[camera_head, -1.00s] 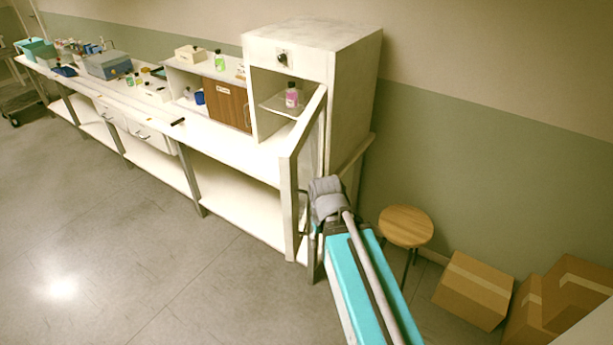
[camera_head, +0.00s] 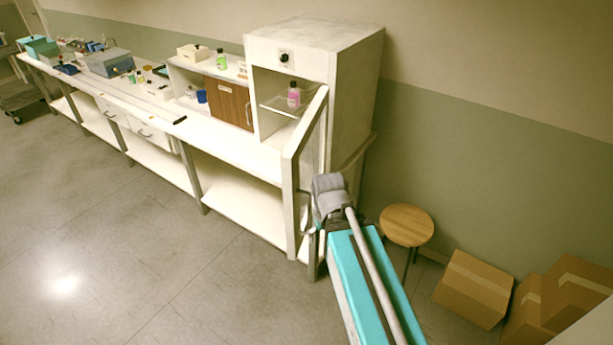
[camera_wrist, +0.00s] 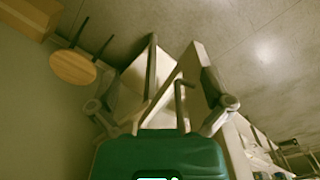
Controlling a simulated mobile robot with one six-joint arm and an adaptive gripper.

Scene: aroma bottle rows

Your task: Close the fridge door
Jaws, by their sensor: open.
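The white fridge (camera_head: 352,105) stands at the right end of the bench in the head view. Its door (camera_head: 303,180) is wide open, swung out from the right side of the front. A pink bottle (camera_head: 294,96) stands on the shelf inside. My gripper (camera_wrist: 162,105) is open at the door's outer side; in the head view my wrist hides most of it. In the wrist view the fingers are spread wide, with a thin bent grey handle (camera_wrist: 181,100) and the pale door (camera_wrist: 205,75) between them. I cannot tell whether a finger touches the door.
A round wooden stool (camera_head: 407,226) stands right of my arm, with cardboard boxes (camera_head: 474,289) further right. The long white bench (camera_head: 150,103) with bottles and containers runs left from the fridge. The floor (camera_head: 130,255) in front of it is clear.

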